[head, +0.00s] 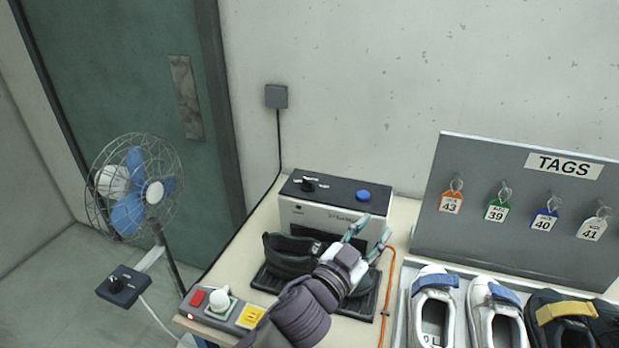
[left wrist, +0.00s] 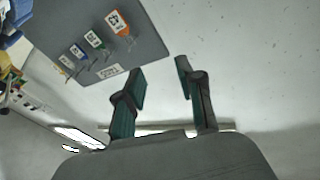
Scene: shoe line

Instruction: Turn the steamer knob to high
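The steamer (head: 330,207) is a white box with a dark top, at the back of the table in the head view. Its black knob (head: 308,184) sits on the top's left part, among small labels too tiny to read. A blue button (head: 362,195) is on the right of the top. My left gripper (head: 368,238) is in front of the steamer's right side, above the dark tray. Its two fingers are apart with nothing between them, also in the left wrist view (left wrist: 162,82). It is apart from the knob. My right gripper is not in view.
A black shoe (head: 290,254) lies on a dark tray (head: 268,281) before the steamer, partly behind my left arm. A control box (head: 246,316) is at the front left. A tag board (head: 480,227) and shoes stand right. A fan (head: 135,190) stands left.

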